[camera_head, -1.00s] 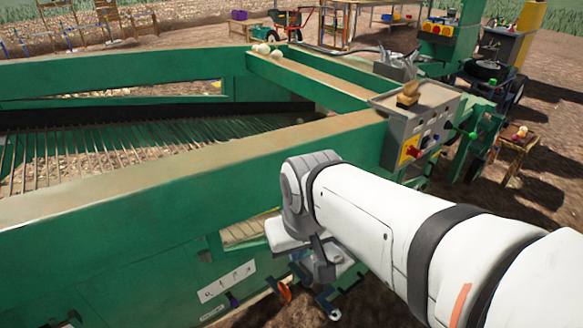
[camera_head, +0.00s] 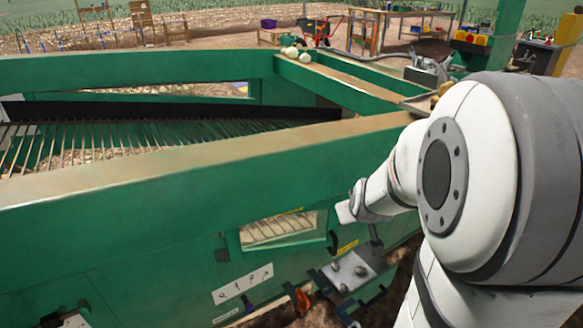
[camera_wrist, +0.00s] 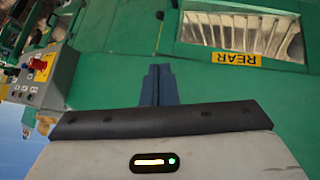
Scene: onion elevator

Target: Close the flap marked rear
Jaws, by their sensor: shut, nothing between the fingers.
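The yellow label reading REAR (camera_wrist: 236,59) shows upside down in the wrist view, beside a window-like opening (camera_wrist: 243,35) with pale slats behind it. In the head view this opening (camera_head: 283,230) sits in the green side wall, with a yellow label (camera_head: 348,247) and a dark curved handle (camera_head: 333,242) at its right. I cannot tell the flap's exact angle. My gripper (camera_wrist: 158,72) shows its dark blue fingers together and empty in the wrist view, in front of green wall and apart from the label. In the head view my arm hides the fingers.
A grey plate with round knobs (camera_head: 352,269) juts out below the opening. The control box (camera_wrist: 42,72) with a red knob is at left in the wrist view. The green top beam (camera_head: 190,165) runs across.

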